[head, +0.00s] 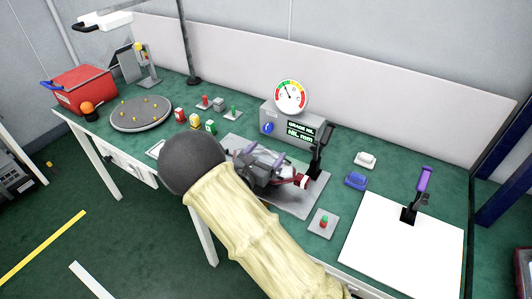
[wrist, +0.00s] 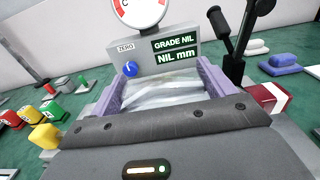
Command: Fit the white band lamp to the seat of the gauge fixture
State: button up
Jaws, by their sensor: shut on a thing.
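The gauge fixture (head: 282,122) is a grey box with a round dial and a display reading "GRADE NIL, NIL mm", on the bench. Its front also shows in the wrist view (wrist: 203,38). A grey base plate (head: 314,196) lies in front of it. My gripper (head: 262,160) is low over this plate, shut on the lamp. A red end with a white band (head: 302,181) sticks out to its right; it also shows in the wrist view (wrist: 268,97). The rest of the lamp and the seat are hidden by my gripper, so I cannot tell whether they touch.
A black toggle clamp (head: 318,150) stands upright close to the right of my gripper. White (head: 365,159) and blue (head: 355,180) pieces lie further right. A red-and-green button (head: 323,222) is at the front. A white board (head: 400,245) carries a purple-handled clamp (head: 424,180).

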jog(key=shift+f, duration=0.2)
jog(key=shift+w+f, duration=0.1)
jog(key=shift+f+b, duration=0.3)
jog(key=shift+b, duration=0.1)
jog(key=o, duration=1.1)
jog(key=shift+s, duration=0.2)
jog(key=v, duration=1.7)
jog(key=shift+s+a, duration=0.1)
jog(key=shift+a, duration=0.05)
